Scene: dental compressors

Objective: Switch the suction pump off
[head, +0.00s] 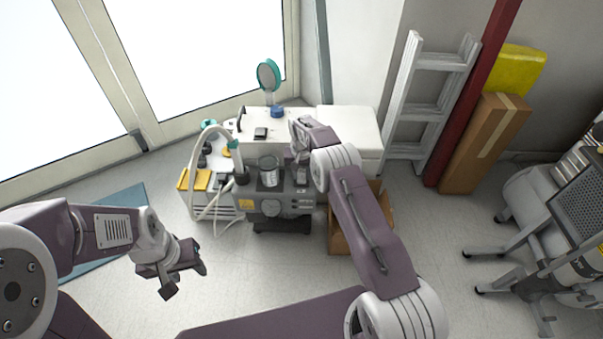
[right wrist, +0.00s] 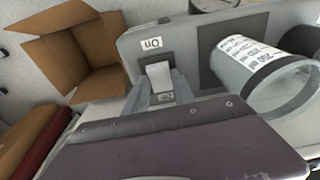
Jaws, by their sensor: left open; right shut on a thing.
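The suction pump (head: 272,207) is a grey unit in front of the white cabinet in the head view. In the head view my right gripper (head: 300,158) is over the right part of the pump and hides the switch. My left gripper (head: 184,278) is open and empty, above the floor.
A clear labelled jar (right wrist: 262,72) stands close beside the switch; it also shows in the head view (head: 268,172). An open cardboard box (head: 342,232) is right of the pump. A pale hose (head: 196,150) arches at its left. The floor in front is clear.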

